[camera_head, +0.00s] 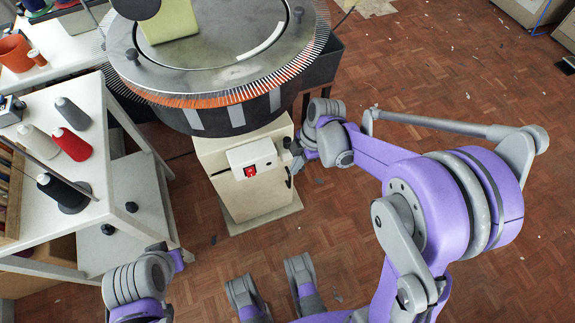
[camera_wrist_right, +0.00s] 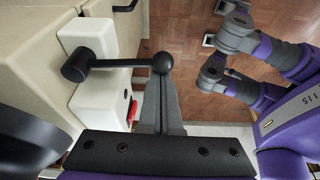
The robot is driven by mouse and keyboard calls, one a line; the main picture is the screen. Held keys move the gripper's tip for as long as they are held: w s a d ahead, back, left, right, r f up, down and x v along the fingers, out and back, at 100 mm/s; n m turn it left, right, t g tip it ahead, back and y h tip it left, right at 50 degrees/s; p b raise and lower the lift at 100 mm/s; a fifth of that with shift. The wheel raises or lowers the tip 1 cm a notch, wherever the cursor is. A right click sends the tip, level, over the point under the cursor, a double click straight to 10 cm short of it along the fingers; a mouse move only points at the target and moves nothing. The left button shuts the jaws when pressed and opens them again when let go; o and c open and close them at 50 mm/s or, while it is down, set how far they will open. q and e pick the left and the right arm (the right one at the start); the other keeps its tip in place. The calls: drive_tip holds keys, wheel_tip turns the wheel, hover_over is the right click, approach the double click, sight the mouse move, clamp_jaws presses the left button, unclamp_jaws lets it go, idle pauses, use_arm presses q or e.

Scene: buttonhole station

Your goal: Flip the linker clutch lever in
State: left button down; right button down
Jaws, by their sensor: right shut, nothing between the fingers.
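The clutch lever (camera_wrist_right: 118,64) is a dark rod with a round pivot on a white box and a black ball knob (camera_wrist_right: 162,62). In the right wrist view it points right from its pivot. My right gripper (camera_wrist_right: 162,84) is shut and empty, its fingertips close to the ball knob; I cannot tell whether they touch. In the head view, my right gripper (camera_head: 292,155) is at the right side of the white control box (camera_head: 252,158), partly hidden by its own wrist. The round linker machine (camera_head: 215,70) stands above on a cream pedestal (camera_head: 260,200). My left gripper is not identifiable.
A red switch (camera_head: 250,171) is on the box front, close to my right gripper. A white cart (camera_head: 140,190) with several thread cones (camera_head: 70,145) stands left of the pedestal. The parquet floor (camera_head: 350,220) right of the pedestal is free beneath my arm.

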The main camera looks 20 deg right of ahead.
use_arm(q)
drive_tip(key=shift+r, duration=0.4)
use_arm(e)
drive_tip(key=shift+w+d+n+g, duration=0.15)
drive_tip(key=shift+d+n+g, duration=0.15)
drive_tip(key=shift+d+n, duration=0.7)
drive_tip(key=shift+w+d+n+g, duration=0.1)
drive_tip(key=shift+d+n+g, duration=0.2)
drive_tip(key=shift+d+n, duration=0.65)
drive_tip(key=shift+d, duration=0.15)
use_arm(q)
drive_tip(key=shift+p, duration=0.3)
